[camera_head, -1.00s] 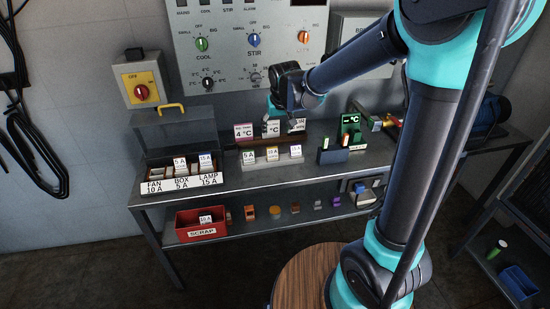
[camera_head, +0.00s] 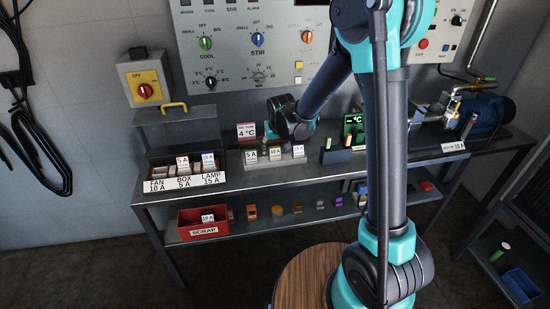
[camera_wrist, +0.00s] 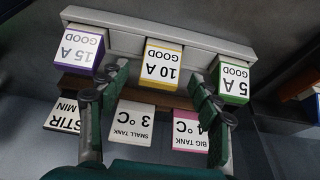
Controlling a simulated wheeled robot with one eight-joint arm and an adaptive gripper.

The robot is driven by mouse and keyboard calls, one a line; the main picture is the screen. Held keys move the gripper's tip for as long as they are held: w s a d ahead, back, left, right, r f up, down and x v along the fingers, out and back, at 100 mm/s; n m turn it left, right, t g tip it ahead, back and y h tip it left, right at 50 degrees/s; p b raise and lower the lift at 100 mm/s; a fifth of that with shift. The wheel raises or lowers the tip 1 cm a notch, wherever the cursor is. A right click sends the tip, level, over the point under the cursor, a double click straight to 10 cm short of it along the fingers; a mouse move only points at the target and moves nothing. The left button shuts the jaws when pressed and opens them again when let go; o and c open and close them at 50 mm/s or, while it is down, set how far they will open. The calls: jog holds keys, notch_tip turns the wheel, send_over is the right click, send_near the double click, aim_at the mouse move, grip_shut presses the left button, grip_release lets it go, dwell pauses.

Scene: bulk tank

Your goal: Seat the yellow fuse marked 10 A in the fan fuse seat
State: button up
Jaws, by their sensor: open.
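The yellow fuse marked 10 A GOOD (camera_wrist: 163,68) stands in the middle of a pale rack (camera_wrist: 200,36), between a purple 15 A (camera_wrist: 82,48) and a green 5 A fuse (camera_wrist: 232,80). The yellow fuse also shows in the head view (camera_head: 275,153). My gripper (camera_wrist: 162,75) is open, one finger on each side of the yellow fuse; I cannot tell whether they touch it. The fan fuse seat (camera_head: 157,173) is the left slot of the fuse box on the bench's left, above the FAN 10 A label; it looks dark and empty.
The box and lamp slots hold fuses marked 5 A (camera_head: 182,161) and 15 A (camera_head: 208,160). The raised lid (camera_head: 175,125) stands behind them. Temperature cards, including 4 °C (camera_head: 246,131), stand behind the rack. A red scrap bin (camera_head: 203,223) sits on the lower shelf.

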jog(key=shift+x, duration=1)
jog(key=shift+c, duration=0.6)
jog(key=shift+r, duration=0.1)
jog(key=c, duration=1.1)
